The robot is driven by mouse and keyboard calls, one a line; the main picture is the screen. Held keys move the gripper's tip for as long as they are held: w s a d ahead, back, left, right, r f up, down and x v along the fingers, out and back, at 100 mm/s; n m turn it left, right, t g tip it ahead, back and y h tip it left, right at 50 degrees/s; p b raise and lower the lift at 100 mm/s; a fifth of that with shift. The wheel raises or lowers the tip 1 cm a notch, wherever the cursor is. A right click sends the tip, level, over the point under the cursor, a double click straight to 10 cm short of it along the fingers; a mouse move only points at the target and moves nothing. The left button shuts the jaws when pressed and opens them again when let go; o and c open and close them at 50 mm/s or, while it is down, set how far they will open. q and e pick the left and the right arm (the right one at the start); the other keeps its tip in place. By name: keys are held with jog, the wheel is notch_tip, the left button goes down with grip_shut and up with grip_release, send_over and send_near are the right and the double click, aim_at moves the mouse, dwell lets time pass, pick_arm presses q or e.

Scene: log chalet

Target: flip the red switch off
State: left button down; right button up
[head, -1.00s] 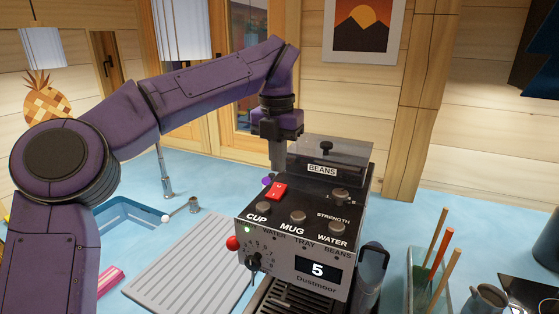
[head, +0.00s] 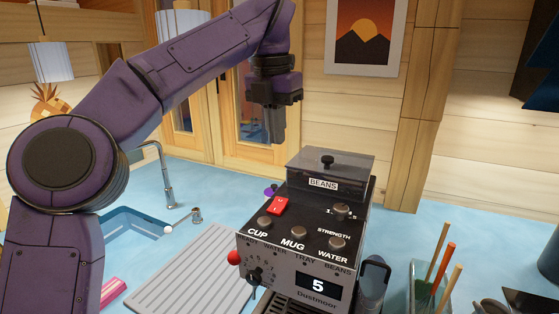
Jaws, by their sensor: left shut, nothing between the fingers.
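The red rocker switch (head: 278,206) sits on the sloping top panel of the coffee machine (head: 305,225), at its back left, above the CUP knob (head: 264,222). No green light shows by the READY label on the front. My left gripper (head: 275,141) is shut and empty, pointing down. It hangs in the air above and behind the switch, clear of the machine. My right gripper is not in view.
The lidded bean hopper (head: 330,172) stands at the machine's back, right of the switch. A ribbed draining board (head: 190,275) and a sink with a tap (head: 165,175) are to the left. A container with sticks (head: 430,280) stands at the right.

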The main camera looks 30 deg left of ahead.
pick_arm(q)
jog(key=m, duration=1.6)
jog(key=shift+s+a+f+m+t, duration=0.2)
jog(key=shift+s+a+m+t, duration=0.05)
jog(key=shift+s+m+t, duration=0.15)
jog(key=b, duration=0.3)
send_near(279, 200)
jog(key=shift+d+f, duration=0.1)
jog(key=shift+f, duration=0.45)
jog(key=f, duration=0.3)
jog(key=w+f, duration=0.1)
jog(key=f, duration=0.1)
jog(key=shift+f, duration=0.4)
